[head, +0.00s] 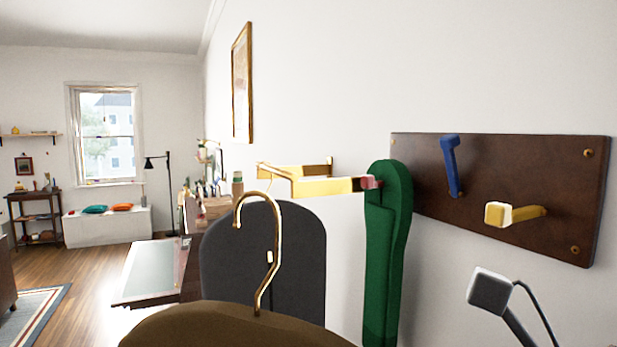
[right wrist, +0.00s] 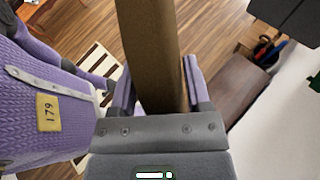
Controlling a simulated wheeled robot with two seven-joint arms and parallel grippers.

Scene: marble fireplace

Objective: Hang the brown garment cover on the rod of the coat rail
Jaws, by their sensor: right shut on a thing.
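The brown garment cover (head: 235,330) shows its rounded top at the bottom of the head view. Its gold hanger hook (head: 272,240) rises above it, apart from the rail in the picture as far as I can tell. The coat rail's gold rod (head: 325,185) is behind and to the right of the hook, near the wall. In the right wrist view my right gripper (right wrist: 158,90) is shut on the brown cover (right wrist: 150,45), with a purple finger at each side. My left gripper is in neither view.
A green cover-like thing (head: 385,250) hangs right of the rod, and a dark grey rounded one (head: 303,250) stands behind the hook. A brown wall board (head: 560,180) carries blue and yellow pegs. A grey block (head: 490,290) juts out at lower right. Open floor lies left.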

